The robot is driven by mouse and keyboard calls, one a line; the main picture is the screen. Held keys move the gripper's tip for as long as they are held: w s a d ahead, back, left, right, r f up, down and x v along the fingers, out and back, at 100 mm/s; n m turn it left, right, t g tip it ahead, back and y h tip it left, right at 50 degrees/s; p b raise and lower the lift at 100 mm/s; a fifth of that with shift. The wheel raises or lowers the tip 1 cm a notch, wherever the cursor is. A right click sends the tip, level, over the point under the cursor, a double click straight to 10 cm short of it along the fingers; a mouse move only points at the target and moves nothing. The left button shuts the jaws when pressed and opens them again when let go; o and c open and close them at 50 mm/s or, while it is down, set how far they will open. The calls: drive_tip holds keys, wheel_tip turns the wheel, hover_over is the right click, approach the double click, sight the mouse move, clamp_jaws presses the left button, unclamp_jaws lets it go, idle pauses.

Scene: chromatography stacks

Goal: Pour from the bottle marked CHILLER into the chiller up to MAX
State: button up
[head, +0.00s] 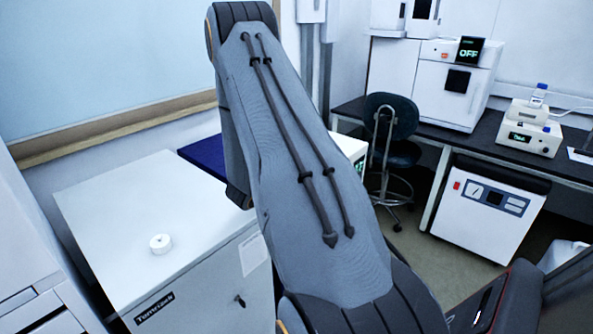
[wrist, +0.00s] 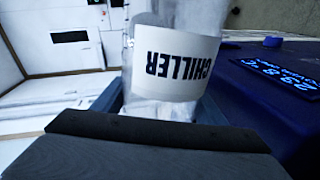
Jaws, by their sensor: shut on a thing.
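My gripper (wrist: 160,110) is shut on a clear bottle (wrist: 185,15) with a white label reading CHILLER (wrist: 172,65), upside down in the wrist view. The bottle's mouth and liquid level cannot be made out. A dark blue unit (wrist: 245,75), apparently the chiller, lies to the right of the bottle, with a lit blue readout (wrist: 285,78) and a small blue round part (wrist: 272,41). No MAX mark can be read. In the head view, my arm hides the gripper, the bottle and most of a dark blue top (head: 203,160).
A white cabinet (head: 120,215) with a small white round cap (head: 160,244) stands at the left. A dark stool (head: 392,130) stands behind my arm. A dark bench (head: 490,152) at the right carries instruments and a small bottle (head: 539,95). A white unit (head: 485,215) stands below it.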

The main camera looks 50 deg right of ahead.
drive_tip(key=shift+w+n, duration=0.1)
drive_tip(key=shift+n, duration=0.3)
drive_tip(key=shift+w+f+n+g+p, duration=0.1)
drive_tip(key=shift+n+g+p, duration=0.3)
drive_tip(key=shift+n, duration=0.1)
drive_tip(key=shift+n, duration=0.3)
drive_tip(key=shift+w+n, duration=0.15)
drive_tip(key=shift+n, duration=0.25)
idle(0.5)
